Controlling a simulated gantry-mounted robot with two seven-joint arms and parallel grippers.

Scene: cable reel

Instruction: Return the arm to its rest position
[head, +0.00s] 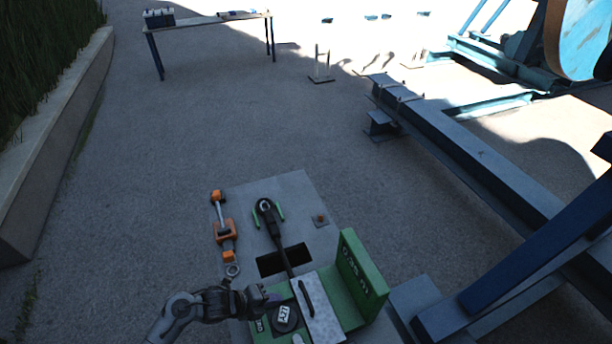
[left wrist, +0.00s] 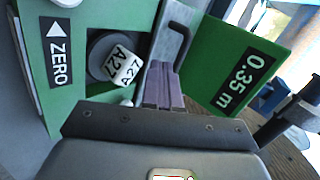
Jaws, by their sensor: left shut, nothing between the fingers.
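My left gripper (head: 272,299) comes in from the bottom left in the head view, over the green station on the grey board. In the left wrist view its purple fingers (left wrist: 164,88) are together with nothing between them. They are close to a round dark dial (left wrist: 104,56) with a white tag (left wrist: 124,68) on it, beside a black handle (left wrist: 183,38). Whether the fingers touch anything there I cannot tell. A green panel (left wrist: 232,70) marked "0.35 m" stands to their right, and a green plate marked "ZERO" (left wrist: 62,78) lies to their left. My right gripper is not in view.
The grey board (head: 297,192) also carries an orange tool (head: 224,232) and a black lever (head: 271,222). A blue steel frame (head: 480,160) runs along the right. A table (head: 207,20) stands far back left, beyond open ground. A low wall (head: 62,120) borders the left.

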